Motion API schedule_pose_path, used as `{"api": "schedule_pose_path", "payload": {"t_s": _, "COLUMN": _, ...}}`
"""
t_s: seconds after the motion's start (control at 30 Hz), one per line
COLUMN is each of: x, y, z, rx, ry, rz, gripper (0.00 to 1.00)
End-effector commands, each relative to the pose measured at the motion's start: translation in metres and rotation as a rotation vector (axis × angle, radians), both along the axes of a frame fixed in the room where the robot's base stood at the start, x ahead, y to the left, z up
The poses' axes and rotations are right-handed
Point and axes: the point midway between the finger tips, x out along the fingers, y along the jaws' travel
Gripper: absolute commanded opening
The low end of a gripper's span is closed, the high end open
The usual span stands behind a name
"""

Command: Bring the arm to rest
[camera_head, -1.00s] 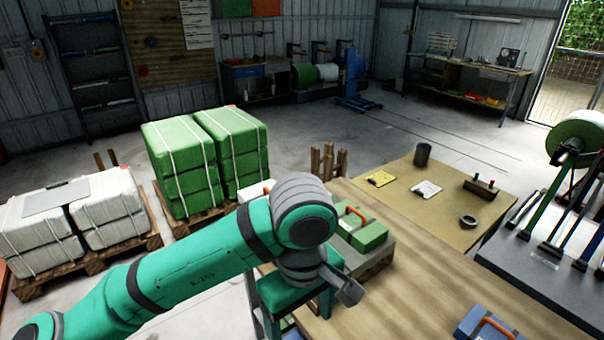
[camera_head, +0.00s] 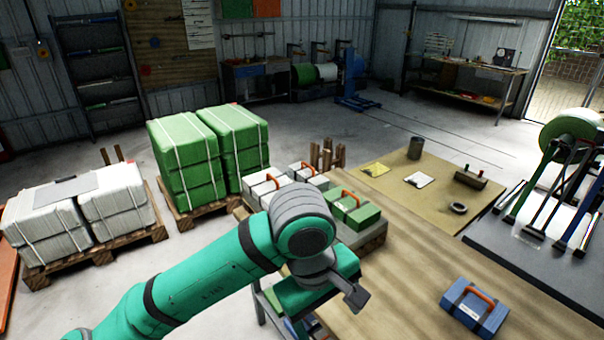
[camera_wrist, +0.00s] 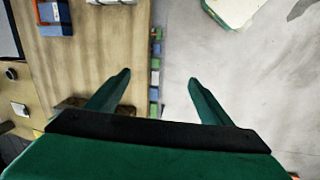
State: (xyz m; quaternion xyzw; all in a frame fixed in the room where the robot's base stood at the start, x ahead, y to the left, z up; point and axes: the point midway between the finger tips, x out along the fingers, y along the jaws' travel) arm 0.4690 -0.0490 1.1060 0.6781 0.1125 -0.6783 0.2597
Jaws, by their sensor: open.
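My arm reaches in from the lower left in the head view, bent at a green and grey joint. In the wrist view my gripper (camera_wrist: 158,82) shows two green fingers spread wide apart with nothing between them. It hangs above the edge of the wooden table (camera_wrist: 95,75), with the left finger over the tabletop and the right one over the grey floor. In the head view the gripper fingers are mostly hidden behind the wrist and palm.
A blue case (camera_head: 473,307) with an orange handle lies on the table (camera_head: 420,250). Green cases (camera_head: 352,208) and white cases (camera_head: 268,184) sit beyond my wrist. Strapped green bales (camera_head: 185,155) and white bales (camera_head: 118,203) stand on pallets at left. The table's middle is clear.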

Motion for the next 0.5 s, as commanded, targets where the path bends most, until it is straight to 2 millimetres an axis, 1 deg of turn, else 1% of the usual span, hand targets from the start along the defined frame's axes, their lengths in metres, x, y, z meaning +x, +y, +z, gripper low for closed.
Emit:
{"api": "schedule_pose_path", "payload": {"t_s": 0.03, "x": 0.002, "y": -0.009, "z": -0.001, "rx": -0.035, "ry": -0.009, "rz": -0.013, "gripper": 0.74}}
{"api": "schedule_pose_path", "payload": {"t_s": 0.17, "x": 0.008, "y": -0.033, "z": -0.002, "rx": -0.136, "ry": -0.046, "rz": -0.053, "gripper": 0.74}}
{"api": "schedule_pose_path", "payload": {"t_s": 0.27, "x": 0.013, "y": -0.057, "z": -0.001, "rx": -0.24, "ry": -0.084, "rz": -0.087, "gripper": 0.74}}
{"api": "schedule_pose_path", "payload": {"t_s": 0.4, "x": 0.024, "y": -0.098, "z": 0.005, "rx": -0.427, "ry": -0.165, "rz": -0.139, "gripper": 0.74}}
{"api": "schedule_pose_path", "payload": {"t_s": 0.5, "x": 0.031, "y": -0.124, "z": 0.013, "rx": -0.559, "ry": -0.233, "rz": -0.161, "gripper": 0.74}}
